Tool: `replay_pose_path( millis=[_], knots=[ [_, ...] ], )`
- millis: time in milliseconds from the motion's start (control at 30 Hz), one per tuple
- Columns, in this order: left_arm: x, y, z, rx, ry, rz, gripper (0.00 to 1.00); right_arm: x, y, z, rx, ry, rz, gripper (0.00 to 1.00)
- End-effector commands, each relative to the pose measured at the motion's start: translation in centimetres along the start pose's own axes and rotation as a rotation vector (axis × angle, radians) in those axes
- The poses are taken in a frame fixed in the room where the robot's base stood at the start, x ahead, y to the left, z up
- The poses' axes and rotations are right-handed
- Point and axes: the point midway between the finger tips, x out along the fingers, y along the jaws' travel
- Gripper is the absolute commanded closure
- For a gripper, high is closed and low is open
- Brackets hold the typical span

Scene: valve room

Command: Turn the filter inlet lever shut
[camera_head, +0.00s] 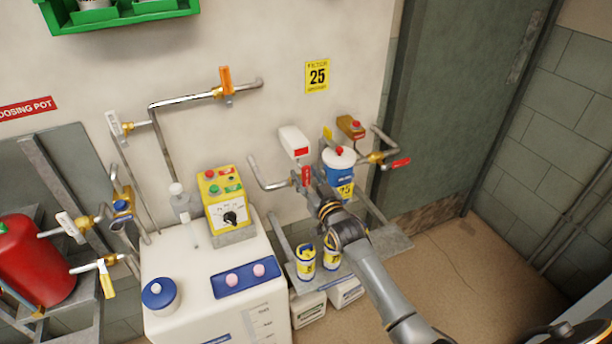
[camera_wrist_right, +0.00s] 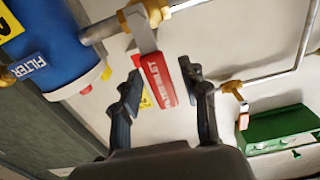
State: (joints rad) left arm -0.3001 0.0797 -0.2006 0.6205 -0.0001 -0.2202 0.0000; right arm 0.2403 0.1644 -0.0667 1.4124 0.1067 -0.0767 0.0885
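The filter inlet lever (camera_wrist_right: 158,80) is a red handle with white lettering, joined to a brass valve (camera_wrist_right: 146,14) on a grey pipe. In the head view the lever (camera_head: 306,177) shows small and roughly upright, just left of the blue filter (camera_head: 341,186) with its white lid. The filter also shows in the wrist view (camera_wrist_right: 48,45). My right gripper (camera_wrist_right: 161,70) is open, with one finger on each side of the lever and gaps visible. In the head view my right gripper (camera_head: 322,194) is at the lever, its fingertips hard to make out. My left gripper is out of view.
Another red lever (camera_head: 398,163) is right of the filter. Blue-and-yellow cans (camera_head: 305,258) stand on the shelf below. A white tank (camera_head: 180,296) with a yellow control box (camera_head: 222,195) stands to the left. A green bin (camera_wrist_right: 280,128) shows in the wrist view.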

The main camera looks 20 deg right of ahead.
Motion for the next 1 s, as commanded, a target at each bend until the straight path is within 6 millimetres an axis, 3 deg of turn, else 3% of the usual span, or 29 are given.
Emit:
replay_pose_path(
  millis=[367,800,1000],
  knots=[
    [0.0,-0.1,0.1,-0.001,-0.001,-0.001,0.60,-0.9,0.0,-0.1,-0.004,0.003,0.000,0.56],
    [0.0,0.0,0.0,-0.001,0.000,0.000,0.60,-9.5,0.0,0.1,-0.002,-0.001,0.000,0.56],
    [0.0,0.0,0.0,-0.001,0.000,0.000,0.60,-11.7,0.1,0.0,-0.002,0.001,0.000,0.56]
  ],
)
